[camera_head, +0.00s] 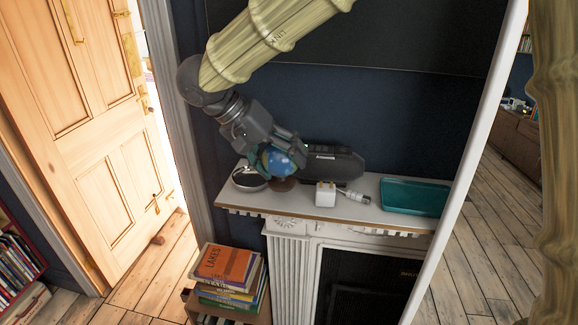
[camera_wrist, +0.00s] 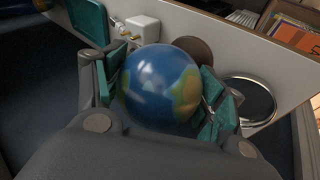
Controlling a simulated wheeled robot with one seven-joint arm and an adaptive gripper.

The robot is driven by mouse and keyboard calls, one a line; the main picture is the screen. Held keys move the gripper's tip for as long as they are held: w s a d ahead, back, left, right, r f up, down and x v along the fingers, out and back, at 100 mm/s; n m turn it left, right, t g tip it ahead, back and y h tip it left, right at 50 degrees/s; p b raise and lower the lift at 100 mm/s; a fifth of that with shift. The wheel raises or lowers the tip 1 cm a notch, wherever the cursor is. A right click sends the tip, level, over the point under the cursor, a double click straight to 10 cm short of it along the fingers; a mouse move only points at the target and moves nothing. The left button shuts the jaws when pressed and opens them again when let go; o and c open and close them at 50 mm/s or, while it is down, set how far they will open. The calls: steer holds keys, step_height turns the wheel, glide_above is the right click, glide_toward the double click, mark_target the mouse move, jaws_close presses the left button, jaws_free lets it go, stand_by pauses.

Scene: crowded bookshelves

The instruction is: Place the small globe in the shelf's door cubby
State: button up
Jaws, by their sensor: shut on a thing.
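The small globe (camera_wrist: 160,88) is blue with green and tan land. In the wrist view it sits between the two teal-padded fingers of my gripper (camera_wrist: 164,100), which are shut on it from both sides. In the head view my gripper (camera_head: 275,160) is low over the left part of the white mantel shelf (camera_head: 385,212), with the globe (camera_head: 279,161) partly hidden by a finger. A brown round base (camera_head: 283,184) shows under the globe at the mantel top. I cannot tell whether it touches the mantel. No door cubby can be made out with certainty.
A round metal dish (camera_head: 248,178) stands left of the globe. A dark device (camera_head: 335,163), a white charger (camera_head: 326,194) and a teal tray (camera_head: 414,196) are to its right. A book stack (camera_head: 229,272) stands below left. A bookcase (camera_head: 17,262) is at far left beside the wooden door (camera_head: 85,120).

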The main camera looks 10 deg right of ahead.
mark_target(288, 173)
steer(key=shift+d, duration=0.5)
steer(key=shift+d+f+p, duration=0.25)
steer(key=shift+p, duration=0.3)
step_height(288, 173, down, 3)
steer(key=shift+w+f+p, duration=0.1)
steer(key=shift+w+p, duration=0.05)
steer(key=shift+p, duration=0.4)
steer(key=o, duration=1.1)
steer(key=shift+f, duration=0.1)
